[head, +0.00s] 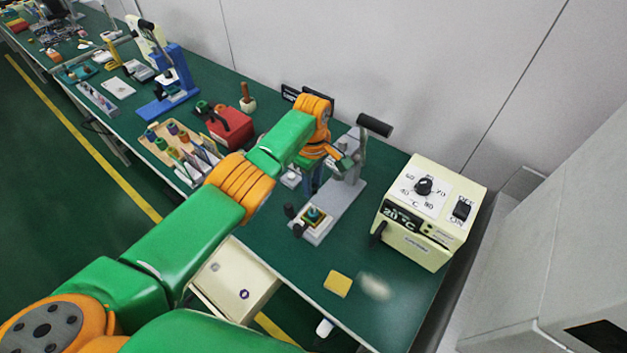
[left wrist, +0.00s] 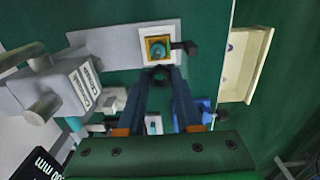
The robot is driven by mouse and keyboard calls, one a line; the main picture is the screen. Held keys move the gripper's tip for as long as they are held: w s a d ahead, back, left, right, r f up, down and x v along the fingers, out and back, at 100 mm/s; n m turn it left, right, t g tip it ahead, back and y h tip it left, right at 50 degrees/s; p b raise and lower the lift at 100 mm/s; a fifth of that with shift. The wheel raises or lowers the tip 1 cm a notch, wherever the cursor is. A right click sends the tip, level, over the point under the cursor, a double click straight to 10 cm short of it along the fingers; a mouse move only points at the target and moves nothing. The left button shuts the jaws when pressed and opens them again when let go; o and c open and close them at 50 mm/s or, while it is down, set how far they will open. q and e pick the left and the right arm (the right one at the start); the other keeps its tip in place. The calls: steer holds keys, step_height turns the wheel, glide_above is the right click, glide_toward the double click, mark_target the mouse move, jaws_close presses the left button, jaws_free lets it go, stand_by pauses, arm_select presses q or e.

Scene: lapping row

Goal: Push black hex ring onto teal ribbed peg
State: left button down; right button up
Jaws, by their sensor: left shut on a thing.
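The teal ribbed peg (head: 313,213) stands in a small yellow square holder on the grey base plate of a lever press. In the left wrist view the peg (left wrist: 155,47) shows from above, just beyond my fingertips. My left gripper (head: 312,187) is above and behind the peg in the head view. In the left wrist view its fingers (left wrist: 158,80) are shut on the black hex ring (left wrist: 158,74), which is apart from the peg in the picture; its height above it is unclear. The ring is hard to make out in the head view. My right gripper is not in view.
The press (head: 350,190) has a black-handled lever (head: 374,125). A cream heater box (head: 428,212) stands to its right. A cream drawer (head: 240,283) juts from the table front. A yellow pad (head: 338,284) lies near the front edge. A wooden peg rack (head: 172,150) is left.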

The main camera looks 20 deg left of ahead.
mark_target(314, 206)
arm_select(q)
steer(key=f+b, duration=0.2)
steer(key=f, duration=0.1)
steer(key=f+b, duration=0.3)
steer(key=shift+w+d+f+b, duration=0.1)
steer(key=shift+w+f+b, duration=0.1)
steer(key=shift+b, duration=0.1)
steer(key=shift+r, duration=0.1)
steer(key=shift+p, duration=0.3)
stand_by(0.4)
steer(key=shift+f+b, duration=2.15)
steer(key=shift+f, duration=0.05)
steer(key=c, duration=0.5)
jaws_free()
steer(key=shift+r, duration=0.1)
